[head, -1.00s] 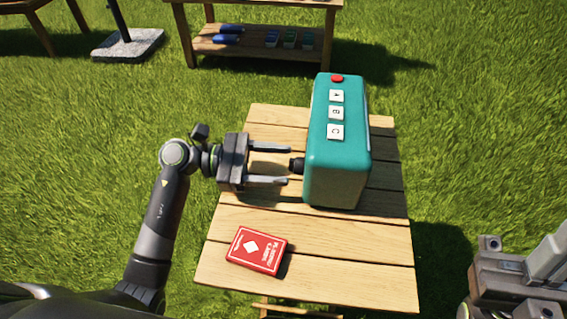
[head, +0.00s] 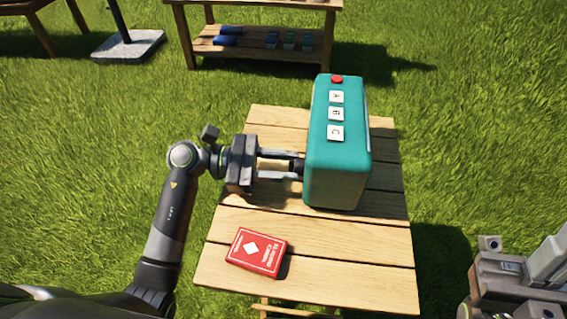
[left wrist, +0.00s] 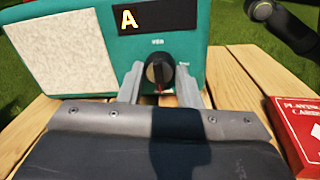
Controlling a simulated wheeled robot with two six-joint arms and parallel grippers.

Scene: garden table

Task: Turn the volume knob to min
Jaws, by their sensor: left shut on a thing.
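A teal radio (head: 336,165) stands on the wooden table, with a red button (head: 337,79) and keys A, B and C on its top. In the left wrist view its front (left wrist: 100,35) shows a pale speaker panel, a display reading "A" and a black volume knob (left wrist: 160,70) under a small label. A red mark shows at the knob's lower edge. My left gripper (head: 298,163) is shut on the knob, one finger on each side; its fingers (left wrist: 161,85) also show in the left wrist view. My right gripper (head: 520,275) is at the lower right, its fingertips not clearly seen.
A red playing-card box (head: 257,251) lies on the table (head: 350,260), near its front left, to the right of the gripper in the left wrist view. A wooden shelf bench (head: 255,45) with small items stands on the grass behind.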

